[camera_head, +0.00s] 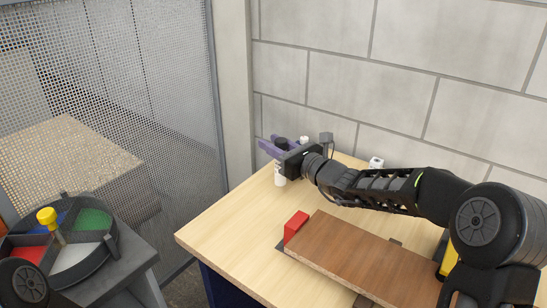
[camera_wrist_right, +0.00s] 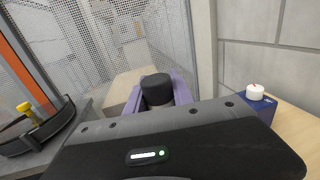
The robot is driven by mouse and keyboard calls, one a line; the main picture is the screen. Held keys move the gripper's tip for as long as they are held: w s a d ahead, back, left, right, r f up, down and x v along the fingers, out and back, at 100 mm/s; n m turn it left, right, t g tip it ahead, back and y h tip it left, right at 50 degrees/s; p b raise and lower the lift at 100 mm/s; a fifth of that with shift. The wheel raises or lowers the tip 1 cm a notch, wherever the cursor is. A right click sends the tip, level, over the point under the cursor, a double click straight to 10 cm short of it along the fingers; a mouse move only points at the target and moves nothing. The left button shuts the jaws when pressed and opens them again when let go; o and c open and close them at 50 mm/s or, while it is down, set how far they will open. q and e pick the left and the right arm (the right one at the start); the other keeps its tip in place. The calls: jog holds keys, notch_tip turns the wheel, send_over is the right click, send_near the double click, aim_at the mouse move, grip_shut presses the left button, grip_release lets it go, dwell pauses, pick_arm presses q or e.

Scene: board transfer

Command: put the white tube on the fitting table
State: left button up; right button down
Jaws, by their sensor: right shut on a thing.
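The white tube (camera_head: 280,180) has a black cap (camera_head: 282,143). In the head view it is upright over the far left part of the light wooden table (camera_head: 225,235), which I take to be the fitting table. I cannot tell whether its bottom touches the top. My right gripper (camera_head: 277,152), with purple fingers, is shut on the tube below the cap. My left gripper is out of view.
A brown board (camera_head: 370,255) lies on the table with a red block (camera_head: 295,226) at its left end. A blue box with a white and red top (camera_wrist_right: 255,93) stands near the wall. A round divided tray (camera_head: 108,240) is at left. Mesh (camera_head: 165,60) stands behind.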

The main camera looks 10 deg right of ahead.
jog(key=shift+f, duration=1.85)
jog(key=c, duration=1.1)
grip_release()
jog(key=shift+f, duration=0.1)
jog(key=b+v, duration=0.1)
jog(key=v, duration=1.1)
